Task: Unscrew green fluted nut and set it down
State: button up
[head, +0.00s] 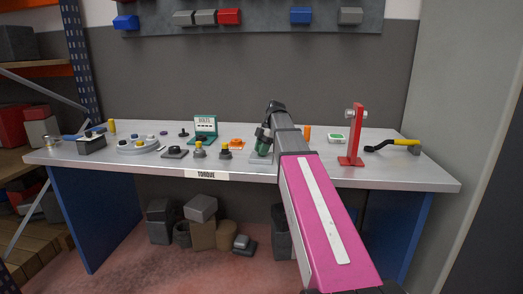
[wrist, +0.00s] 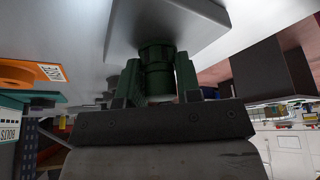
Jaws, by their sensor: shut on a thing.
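The green fluted nut (wrist: 157,58) is upright in the wrist view, between the two fingers of my gripper (wrist: 160,82). My gripper is shut on it. The nut's far end meets a grey base plate (wrist: 180,18) at the top of that view; whether it still sits on a thread is hidden. In the head view my gripper (head: 263,148) points down over the grey base plate (head: 258,159) near the bench's front edge, and I cannot tell the nut from the fingers there.
The grey bench (head: 330,172) holds an orange part (head: 237,143), a green BOLTS box (head: 205,127) and several small fixtures to the left.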

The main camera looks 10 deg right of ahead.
jog(key=shift+w, duration=0.15)
jog(key=shift+n+g, duration=0.3)
jog(key=shift+n, duration=0.6)
jog(key=o, duration=0.6)
jog(key=shift+c, duration=0.2)
jog(key=shift+m, duration=0.9)
jog(key=shift+s+m+t, duration=0.2)
jog(key=shift+m+t, duration=0.2)
jog(key=shift+m, duration=0.5)
